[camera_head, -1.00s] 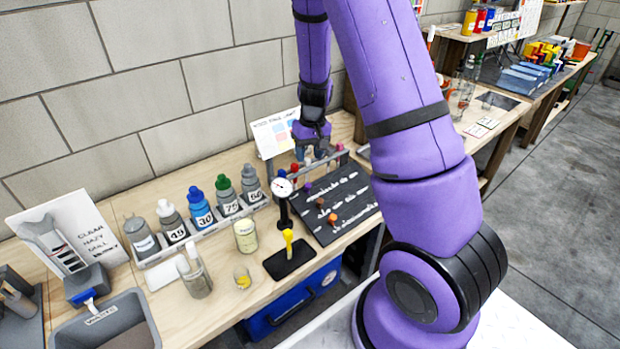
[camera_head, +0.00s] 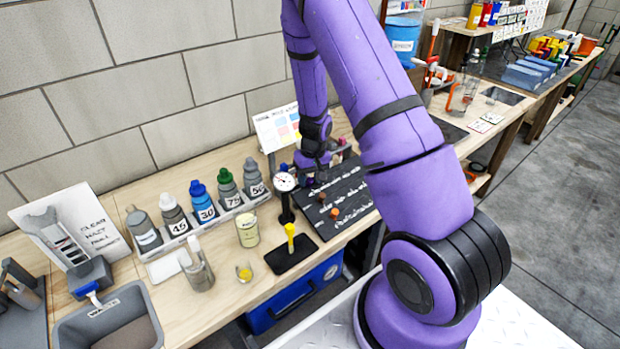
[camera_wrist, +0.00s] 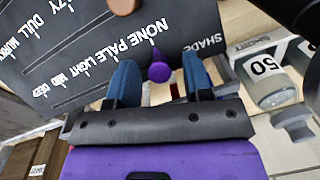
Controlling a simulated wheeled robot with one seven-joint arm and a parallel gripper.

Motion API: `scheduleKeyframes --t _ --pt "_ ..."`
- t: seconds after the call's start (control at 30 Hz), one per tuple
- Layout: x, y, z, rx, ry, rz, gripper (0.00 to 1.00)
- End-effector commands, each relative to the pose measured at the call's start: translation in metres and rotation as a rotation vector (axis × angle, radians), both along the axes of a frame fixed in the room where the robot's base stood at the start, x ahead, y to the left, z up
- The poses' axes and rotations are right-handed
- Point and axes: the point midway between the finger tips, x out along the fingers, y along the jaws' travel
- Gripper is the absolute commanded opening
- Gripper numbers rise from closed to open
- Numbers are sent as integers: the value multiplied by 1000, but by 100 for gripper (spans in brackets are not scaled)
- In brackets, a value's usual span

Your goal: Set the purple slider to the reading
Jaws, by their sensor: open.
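The purple slider knob (camera_wrist: 159,71) stands on the black slider board, close to the word NONE on the row NONE, PALE, LIGHT, MID, DEEP. My gripper (camera_wrist: 160,83) is open, with one blue finger on each side of the knob and a gap visible to both. I cannot tell how far down the fingers reach along it. In the head view my gripper (camera_head: 312,172) is over the left back part of the board (camera_head: 352,204) and hides the purple knob. A round white dial gauge (camera_head: 284,182) stands left of the board; its reading is too small to tell.
Orange-brown knobs (camera_head: 334,213) stand on the board's other rows. A grey bottle marked 50 (camera_wrist: 270,85) stands close to my gripper's right. Numbered bottles (camera_head: 204,204) line a rack at left. A yellow-handled tool (camera_head: 290,236) stands on a black pad in front.

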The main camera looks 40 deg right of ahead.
Motion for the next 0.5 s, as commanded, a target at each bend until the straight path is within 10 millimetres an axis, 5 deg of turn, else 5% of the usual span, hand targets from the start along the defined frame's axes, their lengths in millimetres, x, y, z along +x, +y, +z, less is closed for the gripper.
scheduleKeyframes --t 0.27,0.5 --pt "0 0 -2 0 -1 0 46" --pt "0 0 -1 0 -1 0 0"
